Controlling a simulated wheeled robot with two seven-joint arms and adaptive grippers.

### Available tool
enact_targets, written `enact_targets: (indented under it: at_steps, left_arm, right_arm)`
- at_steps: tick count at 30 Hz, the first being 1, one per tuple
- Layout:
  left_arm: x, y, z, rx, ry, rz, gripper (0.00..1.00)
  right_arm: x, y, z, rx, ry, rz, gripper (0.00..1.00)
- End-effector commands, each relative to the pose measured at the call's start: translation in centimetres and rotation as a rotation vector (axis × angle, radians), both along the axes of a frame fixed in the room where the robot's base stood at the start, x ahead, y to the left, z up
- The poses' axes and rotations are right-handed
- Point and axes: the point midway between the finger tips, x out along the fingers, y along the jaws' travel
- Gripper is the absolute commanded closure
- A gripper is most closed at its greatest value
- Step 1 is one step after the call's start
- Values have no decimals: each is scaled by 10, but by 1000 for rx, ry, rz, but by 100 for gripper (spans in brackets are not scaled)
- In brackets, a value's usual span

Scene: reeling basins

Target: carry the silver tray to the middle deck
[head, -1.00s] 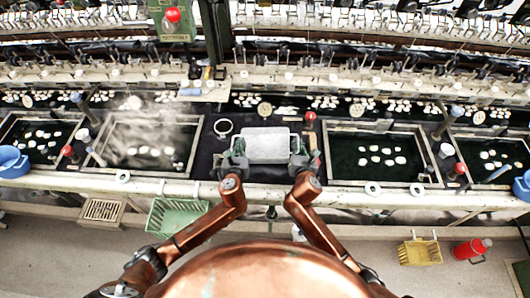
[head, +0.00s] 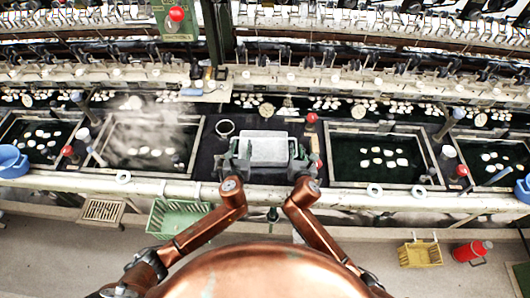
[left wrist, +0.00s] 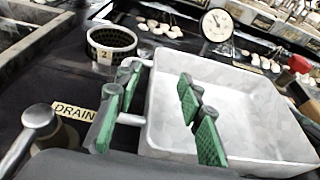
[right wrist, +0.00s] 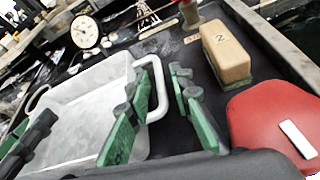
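The silver tray (head: 268,150) is a pale grey rectangular pan with a loop handle at each end. It sits level on the dark middle deck (head: 212,143), between two framed water basins. My left gripper (head: 238,157) is at the tray's left end; in the left wrist view its green-padded fingers (left wrist: 158,122) stand apart, one outside the handle and one inside the tray. My right gripper (head: 301,157) is at the right end; in the right wrist view its fingers (right wrist: 160,118) are also spread, with the handle between them. The tray's underside is hidden.
A dark round container (left wrist: 112,45) and a dial (left wrist: 217,25) stand behind the tray. A tan block (right wrist: 226,52) and a red object (right wrist: 272,125) are close to its right. Basins (head: 150,145) and (head: 377,157) flank the deck. A DRAIN label and knob (left wrist: 38,116) lie left.

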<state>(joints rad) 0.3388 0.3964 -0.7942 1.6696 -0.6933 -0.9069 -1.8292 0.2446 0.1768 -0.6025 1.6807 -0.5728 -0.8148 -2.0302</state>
Motion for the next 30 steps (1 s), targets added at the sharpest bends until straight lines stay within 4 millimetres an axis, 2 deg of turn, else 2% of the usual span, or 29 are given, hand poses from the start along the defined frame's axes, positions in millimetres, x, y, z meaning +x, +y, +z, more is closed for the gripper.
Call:
enact_targets:
  at_steps: [1,6,17,20,30]
  left_arm:
    - [0,-1,-1,1,0,0,60]
    - [0,-1,0,3,1,2,49]
    - [-4,-1,1,3,1,4,49]
    - [-14,0,4,3,0,2,49]
    - [-63,3,19,0,-2,2,49]
  right_arm:
    - [1,-17,-12,-12,20,-27,76]
    - [1,-18,-12,-12,20,-26,76]
    - [2,-18,-11,-12,18,-24,76]
    - [2,-18,-10,-12,18,-24,76]
    - [2,-18,-10,-13,17,-23,76]
